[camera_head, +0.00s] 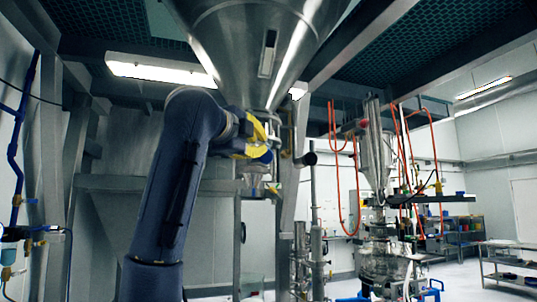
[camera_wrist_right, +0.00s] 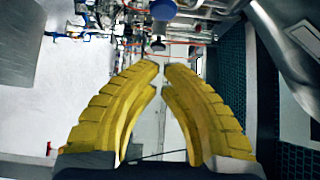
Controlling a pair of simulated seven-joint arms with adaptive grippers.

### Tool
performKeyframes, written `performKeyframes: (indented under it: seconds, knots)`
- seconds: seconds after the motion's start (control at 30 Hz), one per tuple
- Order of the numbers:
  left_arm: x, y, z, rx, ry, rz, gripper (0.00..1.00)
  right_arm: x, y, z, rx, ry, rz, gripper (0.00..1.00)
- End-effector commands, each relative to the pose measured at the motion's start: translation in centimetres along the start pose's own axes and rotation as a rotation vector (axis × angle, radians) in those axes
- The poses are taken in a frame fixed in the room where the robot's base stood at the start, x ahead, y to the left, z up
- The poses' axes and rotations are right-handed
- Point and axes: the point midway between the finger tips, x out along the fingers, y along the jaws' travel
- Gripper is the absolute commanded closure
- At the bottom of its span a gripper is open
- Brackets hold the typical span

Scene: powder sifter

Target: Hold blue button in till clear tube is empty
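My right gripper (camera_wrist_right: 162,66) has yellow ribbed fingers. In the wrist view their tips lean close together with a narrow gap, and nothing is held between them. In the head view the right gripper (camera_head: 258,140) is under the big steel hopper. A small dark blue part (camera_head: 265,157), perhaps the blue button, shows beside the fingers; whether they touch cannot be told. A small clear tube (camera_head: 257,178) hangs just below the gripper; its contents are too small to tell. The wrist view shows a round blue part (camera_wrist_right: 163,10) beyond the fingertips. My left gripper is not in view.
The steel hopper (camera_head: 262,45) fills the top centre. A steel post (camera_head: 288,220) and a dark handle (camera_head: 304,159) stand just right of the gripper. A sifter machine (camera_head: 380,220) with orange hoses (camera_head: 333,180) is further right.

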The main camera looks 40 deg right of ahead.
Motion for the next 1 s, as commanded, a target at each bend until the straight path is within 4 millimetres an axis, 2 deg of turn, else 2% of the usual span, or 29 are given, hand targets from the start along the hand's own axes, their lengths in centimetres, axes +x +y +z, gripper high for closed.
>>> performKeyframes:
  seconds: [0.17, 0.27, 0.73, 1.0]
  knots:
    - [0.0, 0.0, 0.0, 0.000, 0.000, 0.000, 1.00, 0.9, 0.0, 0.0, -0.001, 0.003, 0.000, 1.00]
    - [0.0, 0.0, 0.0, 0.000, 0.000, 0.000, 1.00, 2.2, 0.0, -0.1, -0.001, 0.004, 0.001, 1.00]
    - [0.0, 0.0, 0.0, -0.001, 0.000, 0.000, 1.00, 10.3, 0.0, -0.1, -0.002, 0.004, 0.000, 1.00]
    - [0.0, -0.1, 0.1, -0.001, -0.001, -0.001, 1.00, 12.2, 0.0, 2.1, -0.002, 0.001, 0.000, 1.00]
